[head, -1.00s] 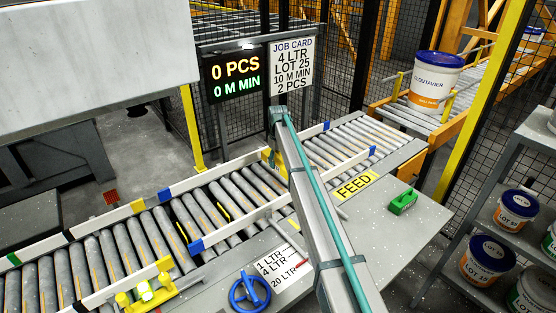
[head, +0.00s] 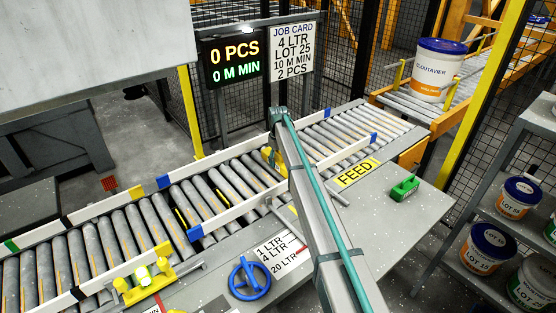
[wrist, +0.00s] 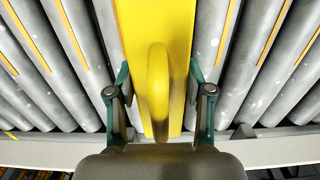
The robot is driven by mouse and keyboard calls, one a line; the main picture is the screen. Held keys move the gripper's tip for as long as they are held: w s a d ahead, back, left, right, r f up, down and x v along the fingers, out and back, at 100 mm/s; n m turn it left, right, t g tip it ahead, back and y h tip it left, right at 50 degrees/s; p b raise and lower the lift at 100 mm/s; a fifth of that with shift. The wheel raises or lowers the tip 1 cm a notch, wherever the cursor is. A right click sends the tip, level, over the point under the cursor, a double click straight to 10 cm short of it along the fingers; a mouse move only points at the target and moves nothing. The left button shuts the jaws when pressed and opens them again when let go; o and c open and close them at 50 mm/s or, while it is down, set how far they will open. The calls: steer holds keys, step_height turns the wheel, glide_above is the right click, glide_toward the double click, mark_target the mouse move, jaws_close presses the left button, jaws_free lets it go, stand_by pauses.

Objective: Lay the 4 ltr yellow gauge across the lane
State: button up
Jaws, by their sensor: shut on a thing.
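The yellow gauge (wrist: 151,25) is a flat yellow bar with a rounded raised grip. In the wrist view it runs away from me over the grey rollers, between two of them in direction. My gripper is hidden there behind my arm. The roller lane (head: 215,200) runs from lower left to upper right. I cannot tell whether the gauge touches the rails.
White side rails (head: 235,219) with coloured marks edge the lane. A yellow fixture (head: 155,285), a blue handwheel (head: 249,279), a size label (head: 278,253) and a green block (head: 404,187) are along the front. A large pail (head: 437,70) stands back right; shelved pails (head: 490,245) are right.

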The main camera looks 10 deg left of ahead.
steer(key=shift+f, duration=0.55)
steer(key=o, duration=1.4)
